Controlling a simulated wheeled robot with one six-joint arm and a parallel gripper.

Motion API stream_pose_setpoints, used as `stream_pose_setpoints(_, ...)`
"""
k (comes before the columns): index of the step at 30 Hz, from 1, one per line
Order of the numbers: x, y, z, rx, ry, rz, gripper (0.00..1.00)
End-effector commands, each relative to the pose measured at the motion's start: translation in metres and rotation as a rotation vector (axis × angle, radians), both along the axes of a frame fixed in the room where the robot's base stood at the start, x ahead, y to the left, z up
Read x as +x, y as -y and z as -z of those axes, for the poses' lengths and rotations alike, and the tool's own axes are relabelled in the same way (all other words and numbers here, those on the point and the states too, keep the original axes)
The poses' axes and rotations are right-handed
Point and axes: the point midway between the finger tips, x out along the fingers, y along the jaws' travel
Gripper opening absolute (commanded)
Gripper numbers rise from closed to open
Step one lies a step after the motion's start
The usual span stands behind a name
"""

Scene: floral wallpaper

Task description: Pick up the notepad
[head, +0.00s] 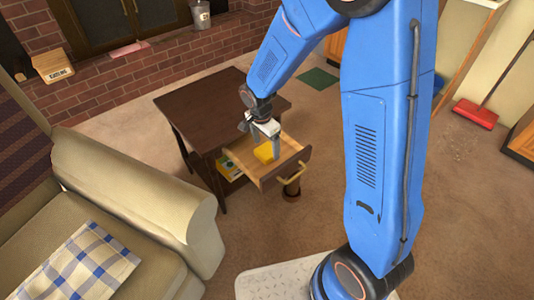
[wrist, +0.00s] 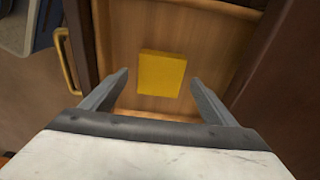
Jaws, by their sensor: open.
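The notepad (wrist: 161,73) is a small yellow square pad lying flat on the wooden bottom of an open drawer. In the head view the yellow notepad (head: 264,152) shows inside the pulled-out drawer (head: 273,176) of a dark side table (head: 205,112). My gripper (wrist: 157,82) is open and empty, above the drawer, with one finger to each side of the pad's near edge in the wrist view. In the head view my gripper (head: 274,147) hangs over the drawer and partly hides its inside. I cannot tell how high the fingertips are above the pad.
The drawer's brass handle (head: 291,176) sticks out at its front, and its side walls are close around the gripper. A beige sofa (head: 140,195) stands at the left. A shelf under the table holds a yellow-green item (head: 228,167). The carpet right of the drawer is mostly clear.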

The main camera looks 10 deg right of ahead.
Motion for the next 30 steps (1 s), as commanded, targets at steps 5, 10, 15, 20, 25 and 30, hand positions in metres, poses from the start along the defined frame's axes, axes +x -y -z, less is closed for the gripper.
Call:
stream_pose_setpoints(5,0.001,0.002,0.019,0.0,0.0,0.0,0.8)
stream_pose_setpoints(10,0.002,0.003,0.022,0.0,0.001,0.0,0.8)
stream_pose_setpoints(15,0.002,0.003,0.022,0.0,0.001,0.0,0.71)
stream_pose_setpoints(20,0.002,0.002,0.022,0.0,0.001,0.0,0.35)
stream_pose_setpoints(25,0.002,0.002,0.022,0.001,0.002,0.0,0.35)
stream_pose_setpoints(30,0.002,0.002,0.017,0.001,0.003,0.0,0.35)
